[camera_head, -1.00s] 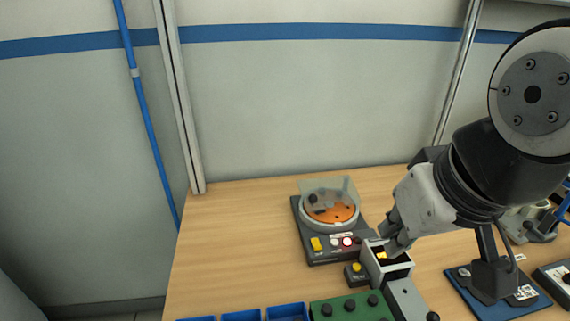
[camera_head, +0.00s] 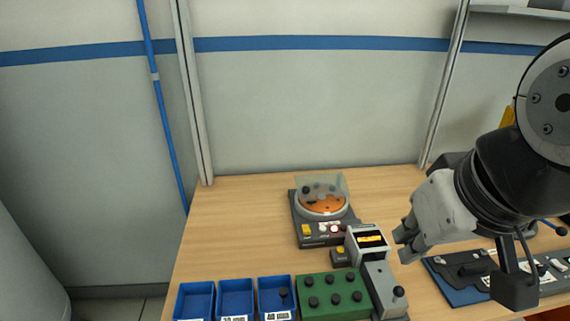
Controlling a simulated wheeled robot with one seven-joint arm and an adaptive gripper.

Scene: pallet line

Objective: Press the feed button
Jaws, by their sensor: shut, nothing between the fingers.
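A small dark box with a yellow button (camera_head: 340,250) stands on the table, just left of a grey frame-like housing (camera_head: 352,246). A round feeder with an orange bowl (camera_head: 322,203) stands behind them, and its front panel has another yellow button (camera_head: 306,230) with white and red ones. No label tells me which is the feed button. My gripper (camera_head: 401,238) is shut and empty, right of the housing and apart from both yellow buttons. Its fingertips point left and are small in the picture.
Blue bins (camera_head: 236,284) and a green block with black knobs (camera_head: 334,310) stand at the front. A grey track with a black knob (camera_head: 384,285) runs forward from the housing. A blue plate (camera_head: 455,295) with dark parts lies right. The table's left back is clear.

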